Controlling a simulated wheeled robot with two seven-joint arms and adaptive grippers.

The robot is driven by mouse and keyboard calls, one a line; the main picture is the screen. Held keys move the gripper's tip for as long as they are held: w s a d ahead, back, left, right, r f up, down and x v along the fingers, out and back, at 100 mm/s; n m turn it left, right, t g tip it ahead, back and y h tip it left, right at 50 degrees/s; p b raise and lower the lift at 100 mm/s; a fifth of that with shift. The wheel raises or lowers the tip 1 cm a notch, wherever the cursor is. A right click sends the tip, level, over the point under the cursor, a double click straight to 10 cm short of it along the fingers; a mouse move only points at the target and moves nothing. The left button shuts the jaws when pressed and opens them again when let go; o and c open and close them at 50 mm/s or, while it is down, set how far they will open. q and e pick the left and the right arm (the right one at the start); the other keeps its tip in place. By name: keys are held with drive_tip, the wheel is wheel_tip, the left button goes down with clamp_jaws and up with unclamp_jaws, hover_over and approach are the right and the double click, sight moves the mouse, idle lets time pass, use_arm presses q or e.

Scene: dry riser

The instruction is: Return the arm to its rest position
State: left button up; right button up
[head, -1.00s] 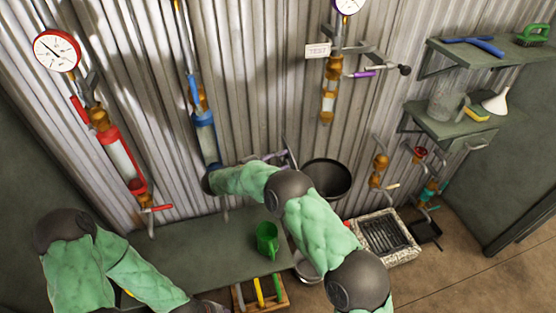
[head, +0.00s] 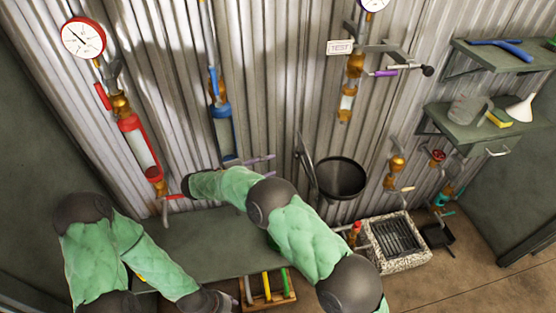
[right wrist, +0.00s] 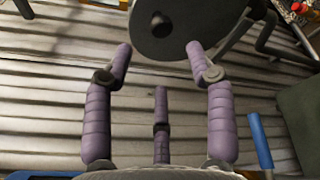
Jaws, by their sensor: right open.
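My right arm reaches in from the bottom right of the head view, its green forearm crossing above the bench. My right gripper (head: 268,164) has purple fingers and points right, in front of the corrugated wall, left of the black bucket (head: 340,179). In the right wrist view its fingers (right wrist: 160,62) are spread and hold nothing.
Below my right arm lies a green bench (head: 185,240). On the wall are a red-framed sight tube (head: 140,150), a blue one (head: 223,130) and a red gauge (head: 83,38). Shelves (head: 480,125) stand at right, above a stone-edged drain (head: 398,240).

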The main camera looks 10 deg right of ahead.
drive_tip(key=shift+s+a, duration=0.25)
drive_tip(key=shift+a, duration=0.4)
drive_tip(key=s+d+f+n+g+y, duration=0.1)
drive_tip(key=s+d+f+y, duration=0.15)
drive_tip(key=f, duration=0.55)
drive_tip(key=s+d+f+n+g+y, duration=0.1)
drive_tip(key=d+f+g+y, duration=0.15)
drive_tip(key=f, duration=0.45)
drive_tip(key=s+d+f+m+g+y, duration=0.1)
drive_tip(key=s+f+m+g+y, duration=0.3)
drive_tip(key=s+f, duration=0.7)
drive_tip(key=s+a+f+m+y, duration=0.3)
drive_tip(key=s+f+y, duration=0.15)
drive_tip(key=s, duration=0.35)
drive_tip(key=s+a+f+m+y, duration=0.2)
drive_tip(key=s+f+m+y, duration=0.15)
drive_tip(key=s+y, duration=0.3)
drive_tip(key=s+d+m+t, duration=0.1)
drive_tip(key=m, duration=0.1)
drive_tip(key=s+d+r+m, duration=0.1)
drive_tip(key=m, duration=0.1)
drive_tip(key=s+d+m+t, duration=0.1)
drive_tip(key=m, duration=0.1)
drive_tip(key=shift+s+r+m+t, duration=0.3)
drive_tip(key=shift+r+m+t, duration=0.05)
drive_tip(key=shift+r, duration=0.05)
